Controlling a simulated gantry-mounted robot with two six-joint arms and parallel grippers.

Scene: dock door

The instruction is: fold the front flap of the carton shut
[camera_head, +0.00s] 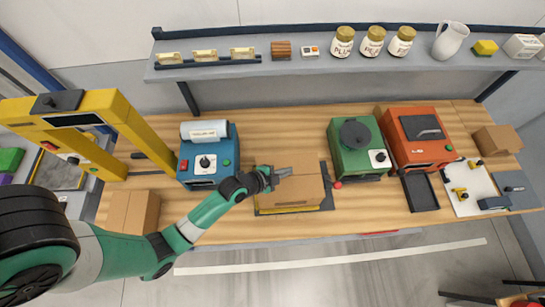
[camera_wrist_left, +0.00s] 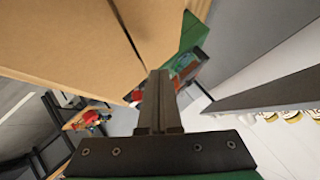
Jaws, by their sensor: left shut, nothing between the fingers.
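The cardboard carton (camera_head: 296,191) sits on a dark mat (camera_head: 327,186) at the front middle of the bench. A brown panel faces up toward the front, with a thin dark mark along it; I cannot tell how far the front flap is folded. My left gripper (camera_head: 283,173) is shut and empty, over the carton's back left part. In the left wrist view the closed fingers (camera_wrist_left: 158,85) point at the cardboard (camera_wrist_left: 70,40), which fills the upper left with a dark seam across it. I cannot tell whether they touch it. My right gripper is out of view.
A green machine (camera_head: 346,162) and an orange machine (camera_head: 400,152) stand right. A yellow frame (camera_head: 127,120) is at left. A shelf (camera_head: 290,66) with jars runs behind.

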